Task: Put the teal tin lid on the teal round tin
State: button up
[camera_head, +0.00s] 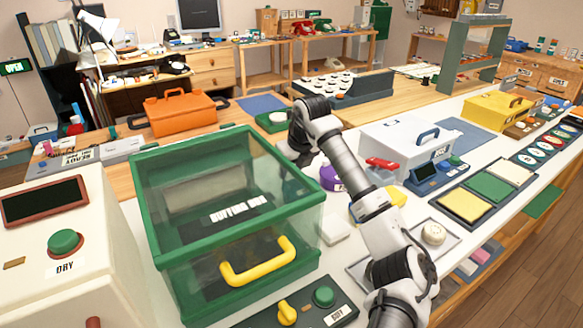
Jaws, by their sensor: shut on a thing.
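I cannot make out the teal round tin or the teal tin lid in the head view. My arm rises from the lower right, bends at the top near the middle of the view, and its far part drops behind the large green-framed clear box (225,205). My gripper's fingers do not show. What they hold is hidden too.
A white case (408,140) and a yellow toolbox (497,112) stand right of my arm. A cream round object (434,233) sits on a small tray. Colored pads (490,187) lie farther right. An orange toolbox (181,112) stands behind the clear box.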

jog(key=o, duration=1)
jog(key=shift+f, duration=0.1)
jog(key=b+v, duration=0.1)
jog(key=v, duration=1.1)
